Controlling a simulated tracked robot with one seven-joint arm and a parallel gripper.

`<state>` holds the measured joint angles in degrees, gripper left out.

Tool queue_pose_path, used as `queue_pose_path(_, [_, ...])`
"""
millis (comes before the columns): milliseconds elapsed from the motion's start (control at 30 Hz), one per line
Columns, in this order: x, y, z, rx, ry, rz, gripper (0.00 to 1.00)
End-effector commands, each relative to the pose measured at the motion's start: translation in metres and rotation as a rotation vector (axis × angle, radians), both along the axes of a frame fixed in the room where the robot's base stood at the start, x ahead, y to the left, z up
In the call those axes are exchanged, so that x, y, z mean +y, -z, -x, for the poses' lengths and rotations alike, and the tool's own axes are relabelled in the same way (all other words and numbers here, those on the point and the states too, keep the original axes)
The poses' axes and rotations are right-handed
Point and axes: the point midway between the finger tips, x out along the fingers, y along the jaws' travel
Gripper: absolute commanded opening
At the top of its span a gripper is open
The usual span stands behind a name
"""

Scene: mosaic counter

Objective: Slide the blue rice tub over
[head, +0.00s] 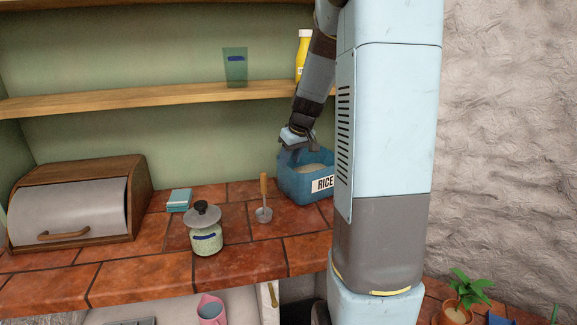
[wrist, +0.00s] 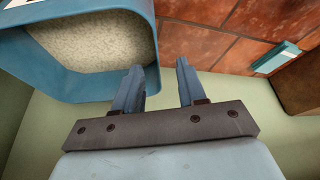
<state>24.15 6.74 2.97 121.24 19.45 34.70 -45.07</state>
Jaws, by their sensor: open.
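The blue rice tub (head: 296,182) stands on the tiled counter against the back wall, open at the top and holding pale rice. It bears a white label reading RICE, and my arm's column hides its right end. In the wrist view the tub (wrist: 88,87) fills the upper left, with rice visible inside. My gripper (wrist: 160,75) is open, and its left finger is at or very near the tub's wall; I cannot tell if it touches. The right finger is outside the tub. In the head view my gripper (head: 290,145) is at the tub's left back corner.
A lidded glass jar (head: 206,238), a scoop with a wooden handle (head: 264,200) and a light blue block (head: 179,200) stand left of the tub. A wooden bread box (head: 75,205) is farther left. A shelf (head: 150,101) runs above. Bare tiles lie between these things.

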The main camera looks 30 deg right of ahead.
Motion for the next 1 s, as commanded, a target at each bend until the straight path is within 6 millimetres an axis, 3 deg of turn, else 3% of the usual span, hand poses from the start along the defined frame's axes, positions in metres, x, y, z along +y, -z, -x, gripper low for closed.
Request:
queue_pose_path(33, [-0.0030,-0.0136,-0.0052,-0.022,0.003,0.008,0.41])
queue_pose_path(200, [-0.0029,-0.0212,-0.0042,-0.022,0.002,0.009,0.41])
queue_pose_path(1000, [0.0004,-0.0218,-0.0049,-0.022,-0.004,0.009,0.41])
